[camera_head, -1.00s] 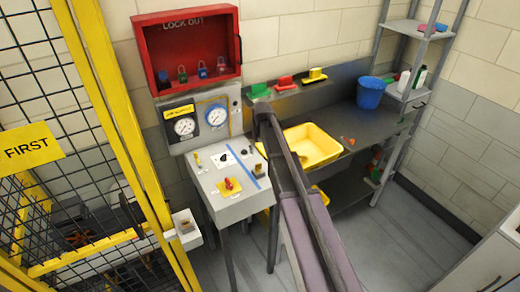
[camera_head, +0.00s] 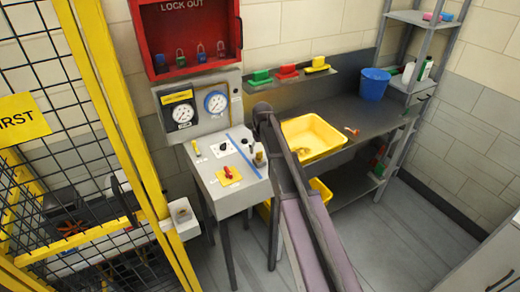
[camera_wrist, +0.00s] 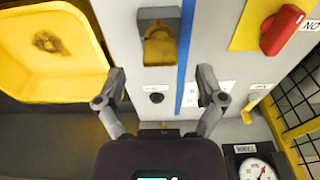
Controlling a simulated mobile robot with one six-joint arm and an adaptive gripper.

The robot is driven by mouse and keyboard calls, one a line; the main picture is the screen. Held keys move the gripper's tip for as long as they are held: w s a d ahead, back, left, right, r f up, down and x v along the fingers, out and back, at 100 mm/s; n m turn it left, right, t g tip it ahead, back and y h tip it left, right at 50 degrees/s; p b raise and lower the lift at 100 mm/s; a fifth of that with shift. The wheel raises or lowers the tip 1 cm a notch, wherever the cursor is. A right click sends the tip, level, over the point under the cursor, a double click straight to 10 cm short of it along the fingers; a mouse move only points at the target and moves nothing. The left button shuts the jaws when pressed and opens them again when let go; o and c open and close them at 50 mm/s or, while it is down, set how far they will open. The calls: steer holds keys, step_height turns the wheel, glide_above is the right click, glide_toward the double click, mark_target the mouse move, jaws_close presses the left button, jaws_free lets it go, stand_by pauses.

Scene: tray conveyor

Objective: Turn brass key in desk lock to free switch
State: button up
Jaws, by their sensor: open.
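The sloped desk (camera_head: 228,199) carries a red switch (camera_head: 228,173) on a yellow plate, a black knob (camera_head: 222,147) and a blue stripe. Right of the stripe, a brass-coloured piece (camera_head: 259,158) stands close beside my arm. In the wrist view this brass piece (camera_wrist: 158,50) sits on a grey block, with a round black fitting (camera_wrist: 156,97) nearby. A small yellow upright piece (camera_head: 195,147) is at the desk's far left; I cannot tell for sure which piece is the key. My gripper (camera_wrist: 162,73) is open and empty, fingers spread over the desk, the brass piece beyond their tips.
Two gauges (camera_head: 183,113) stand behind the desk, under a red lockout box (camera_head: 146,35) with padlocks. A yellow bin (camera_head: 338,136) and blue bucket (camera_head: 372,92) are on the bench to the right. A yellow-framed mesh fence (camera_head: 128,120) closes the left side.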

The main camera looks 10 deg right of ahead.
mark_target(259, 152)
steer(key=shift+w+a+f+b, duration=0.1)
steer(key=shift+w+f+b, duration=0.05)
steer(key=shift+f+b, duration=0.85)
steer(key=shift+w+f+b, duration=0.1)
steer(key=shift+f+b, duration=0.7)
steer(key=shift+f, duration=0.3)
jaws_close()
steer(key=shift+m, duration=0.3)
